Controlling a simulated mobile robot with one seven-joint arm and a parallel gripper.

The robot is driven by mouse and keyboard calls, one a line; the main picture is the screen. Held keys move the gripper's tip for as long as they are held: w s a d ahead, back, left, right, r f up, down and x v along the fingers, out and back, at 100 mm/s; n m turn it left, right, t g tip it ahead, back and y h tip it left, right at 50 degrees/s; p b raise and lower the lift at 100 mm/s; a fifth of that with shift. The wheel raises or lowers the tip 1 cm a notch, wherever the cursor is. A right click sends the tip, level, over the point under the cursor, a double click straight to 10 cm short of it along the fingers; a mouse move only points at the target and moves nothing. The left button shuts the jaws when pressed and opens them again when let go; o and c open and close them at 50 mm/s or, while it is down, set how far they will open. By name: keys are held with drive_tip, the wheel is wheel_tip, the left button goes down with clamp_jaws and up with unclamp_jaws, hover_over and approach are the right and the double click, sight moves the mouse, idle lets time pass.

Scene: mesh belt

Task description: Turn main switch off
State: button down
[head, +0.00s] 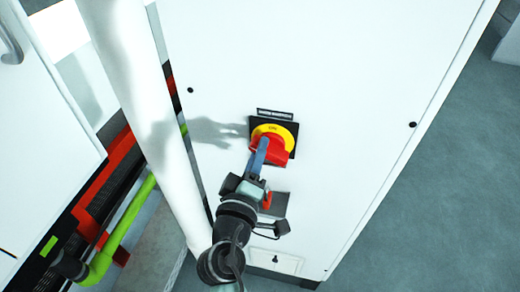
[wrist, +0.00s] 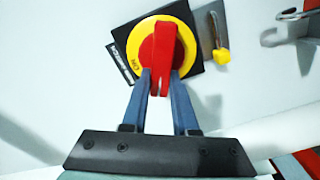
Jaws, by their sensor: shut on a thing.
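The main switch has a red handle (head: 272,151) on a yellow ring (head: 284,132) over a black square plate (head: 291,124), on a white cabinet front. In the wrist view the red handle (wrist: 162,50) stands upright in the picture, with the yellow ring (wrist: 183,45) around it. A small mark that looks like ON shows on the ring's left side. My gripper (wrist: 161,84) has one blue finger on each side of the handle's lower end and is shut on it. In the head view my gripper (head: 260,152) reaches the handle from below and hides part of it.
Open floor (head: 455,190) is at the right.

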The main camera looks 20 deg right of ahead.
drive_tip(key=n, duration=0.2)
drive_tip(key=f+n, duration=0.1)
drive_tip(key=n, duration=0.2)
drive_tip(key=shift+w+a+p, duration=0.1)
drive_tip(key=shift+p, duration=0.3)
drive_tip(key=shift+n, duration=0.3)
drive_tip(key=c, duration=0.7)
unclamp_jaws()
drive_tip(key=b+v, duration=0.3)
drive_tip(key=v, duration=1)
